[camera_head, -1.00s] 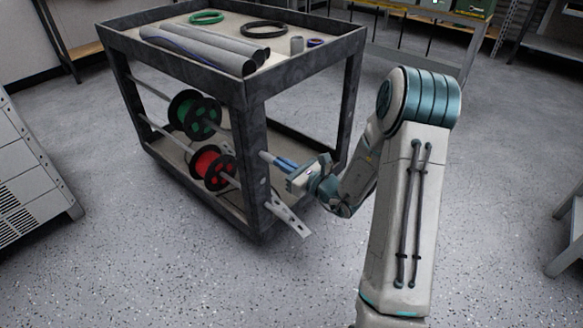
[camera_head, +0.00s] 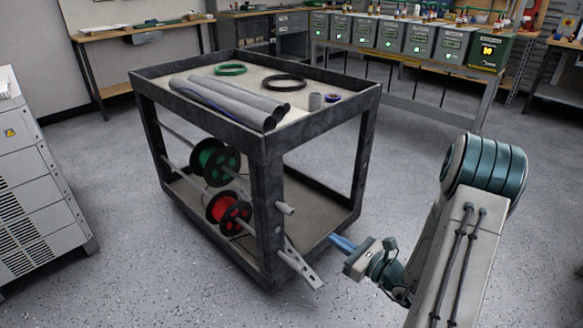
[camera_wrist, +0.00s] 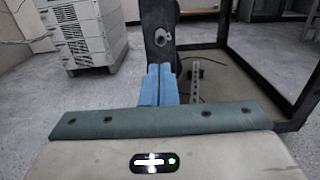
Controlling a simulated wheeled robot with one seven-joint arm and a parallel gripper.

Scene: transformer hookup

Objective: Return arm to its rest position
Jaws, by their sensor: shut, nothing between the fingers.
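My gripper (camera_head: 343,243) is at the lower right of the head view, to the right of the cart's near corner post. Its two blue fingers are together and hold nothing. In the wrist view the shut fingers (camera_wrist: 159,85) point toward the dark cart post, with a gap of floor between. My arm stands bent at the right of the head view, its upper joint raised.
A dark-framed cart (camera_head: 267,190) carries grey pipes (camera_head: 225,100), a green reel (camera_head: 214,163) and a red reel (camera_head: 228,212). A perforated metal strip (camera_head: 302,270) juts from its corner. A grey cabinet (camera_head: 35,190) stands left. Green-grey boxes (camera_head: 418,40) line the back bench. Floor is clear around my arm.

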